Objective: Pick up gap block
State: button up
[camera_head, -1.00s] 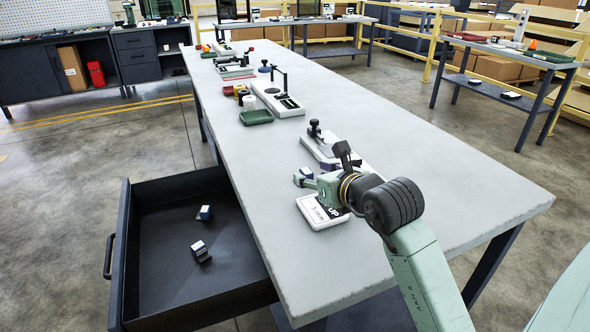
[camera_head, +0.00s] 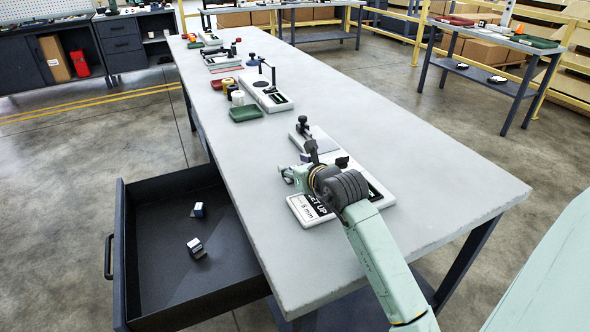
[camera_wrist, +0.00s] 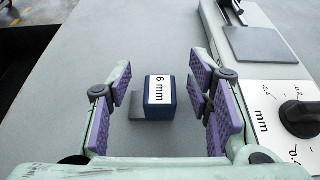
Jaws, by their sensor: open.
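The gap block (camera_wrist: 160,97) is a small dark blue block with a white top label reading "6 mm", and a grey tab or plate sticks out at its left. In the wrist view it sits on the grey table top, between the purple-padded fingers of my gripper (camera_wrist: 160,108). The fingers are wide apart, with clear space on both sides of the block. In the head view my gripper (camera_head: 291,173) is low over the near part of the table (camera_head: 400,130); I cannot make out the block there.
A fixture board (camera_wrist: 268,75) with a black knob (camera_wrist: 304,118) lies close to the right finger. A "SET UP 5 mm" card (camera_head: 310,208) is under my wrist. The open drawer (camera_head: 160,285) holds two small blocks. More fixtures and trays stand farther along; the table's right side is clear.

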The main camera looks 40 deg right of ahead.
grip_shut()
dwell(0.6)
